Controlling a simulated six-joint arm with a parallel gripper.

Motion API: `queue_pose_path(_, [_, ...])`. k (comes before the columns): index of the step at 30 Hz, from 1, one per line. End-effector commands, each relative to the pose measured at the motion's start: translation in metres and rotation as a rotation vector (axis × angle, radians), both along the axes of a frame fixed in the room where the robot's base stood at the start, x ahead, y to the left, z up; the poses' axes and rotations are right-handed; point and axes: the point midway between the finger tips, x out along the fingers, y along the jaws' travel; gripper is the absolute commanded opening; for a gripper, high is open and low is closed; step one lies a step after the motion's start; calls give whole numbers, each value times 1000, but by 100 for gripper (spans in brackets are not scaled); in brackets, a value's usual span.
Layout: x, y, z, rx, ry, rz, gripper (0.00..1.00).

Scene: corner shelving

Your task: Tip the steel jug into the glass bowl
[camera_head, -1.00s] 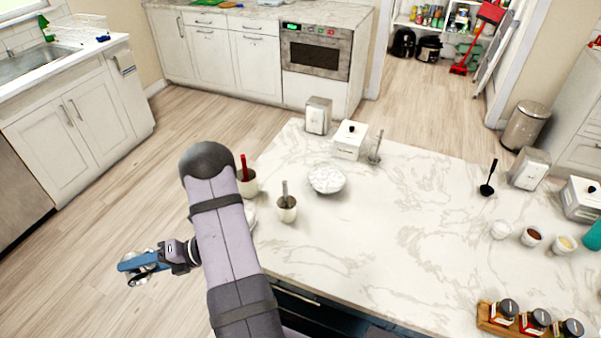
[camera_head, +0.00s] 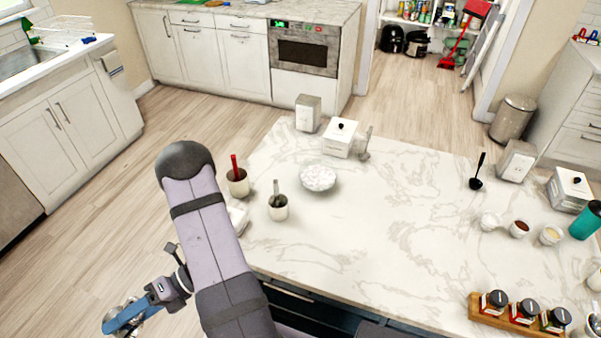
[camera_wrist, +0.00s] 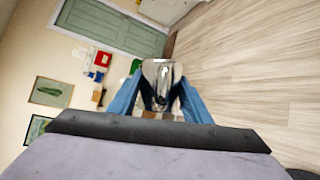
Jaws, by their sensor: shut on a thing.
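The shiny steel jug (camera_wrist: 162,80) is between the blue fingers of my gripper (camera_wrist: 160,95) in the wrist view. The fingers are shut on it, and it appears tilted in that picture. In the head view my gripper (camera_head: 128,318) is at the lower left, over the floor and off the island's left side. Only small shiny parts of the jug show there, so its contents cannot be seen. A pale, patterned round bowl (camera_head: 318,178), which looks like the glass bowl, sits on the marble island, up and right of my gripper and well apart from it.
The marble island (camera_head: 400,235) is bare through its middle. Two utensil pots, one grey-handled (camera_head: 278,208) and one with a red handle (camera_head: 237,183), stand left of the bowl. A white lidded box (camera_head: 341,140) is behind it. A spice rack (camera_head: 515,315) is at the front right.

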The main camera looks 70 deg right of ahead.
Motion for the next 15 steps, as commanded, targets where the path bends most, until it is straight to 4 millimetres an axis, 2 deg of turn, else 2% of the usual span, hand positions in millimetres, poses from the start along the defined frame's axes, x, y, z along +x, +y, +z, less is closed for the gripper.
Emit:
queue_pose_path(9, [0,0,1,1,-1,-1,10])
queue_pose_path(15, [0,0,11,0,-2,-1,10])
